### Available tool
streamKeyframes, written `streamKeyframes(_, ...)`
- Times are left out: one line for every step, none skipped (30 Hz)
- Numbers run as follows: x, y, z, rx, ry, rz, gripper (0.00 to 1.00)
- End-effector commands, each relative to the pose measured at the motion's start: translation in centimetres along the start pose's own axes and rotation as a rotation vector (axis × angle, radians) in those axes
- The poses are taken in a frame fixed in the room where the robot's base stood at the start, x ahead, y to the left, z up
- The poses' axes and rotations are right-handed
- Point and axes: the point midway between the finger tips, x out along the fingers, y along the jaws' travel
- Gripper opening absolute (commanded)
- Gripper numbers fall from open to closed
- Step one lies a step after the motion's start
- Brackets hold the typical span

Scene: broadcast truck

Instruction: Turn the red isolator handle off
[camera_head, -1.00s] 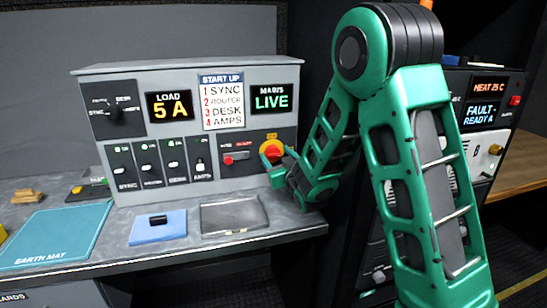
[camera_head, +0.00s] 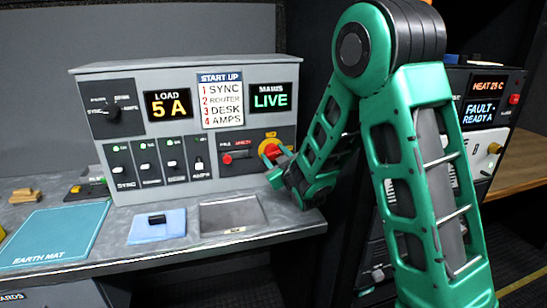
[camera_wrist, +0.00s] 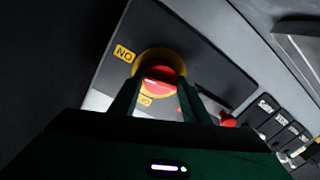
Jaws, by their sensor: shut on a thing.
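The red isolator handle (camera_head: 268,149) sits on a yellow round plate at the lower right of the grey control panel (camera_head: 190,70). In the wrist view the red handle (camera_wrist: 161,80) shows between my two fingers, with a yellow "ON" label at its upper left. My gripper (camera_head: 277,161) is shut on the handle; it also shows in the wrist view (camera_wrist: 156,98). My fingers hide part of the handle, so its exact angle is hard to tell. The mains display (camera_head: 270,97) reads LIVE, and the load display (camera_head: 167,104) reads 5 A.
Several breaker switches (camera_head: 160,165) and a small red knob (camera_head: 227,159) are left of the handle. A grey tray (camera_head: 232,215), a blue pad (camera_head: 157,227) and an earth mat (camera_head: 55,236) lie on the bench. A rack (camera_head: 485,120) stands right of my arm.

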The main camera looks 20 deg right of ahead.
Motion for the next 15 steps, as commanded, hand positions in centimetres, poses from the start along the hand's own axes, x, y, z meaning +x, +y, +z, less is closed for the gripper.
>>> streamKeyframes(-0.03,0.18,0.0,-0.042,-0.003,0.003,0.2)
streamKeyframes(-0.03,0.17,0.0,-0.07,-0.005,0.002,0.2)
streamKeyframes(-0.03,0.15,0.0,-0.107,-0.008,0.002,0.2)
streamKeyframes(-0.03,0.13,0.01,-0.136,-0.01,0.001,0.2)
streamKeyframes(-0.03,0.11,0.0,-0.165,-0.012,0.0,0.2)
streamKeyframes(-0.02,0.1,0.0,-0.203,-0.014,0.0,0.2)
streamKeyframes(-0.02,0.09,-0.01,-0.231,-0.016,0.0,0.2)
streamKeyframes(-0.02,0.09,-0.01,-0.26,-0.018,0.0,0.2)
streamKeyframes(-0.02,0.07,-0.02,-0.298,-0.02,-0.001,0.2)
streamKeyframes(-0.02,0.04,-0.03,-0.326,-0.022,-0.002,0.2)
streamKeyframes(-0.02,0.01,-0.03,-0.355,-0.024,-0.002,0.2)
streamKeyframes(-0.02,-0.01,-0.02,-0.394,-0.027,-0.003,0.2)
streamKeyframes(-0.02,-0.02,-0.02,-0.422,-0.029,-0.003,0.2)
streamKeyframes(-0.02,-0.04,-0.02,-0.45,-0.031,-0.004,0.2)
streamKeyframes(-0.02,-0.08,-0.02,-0.488,-0.033,-0.005,0.2)
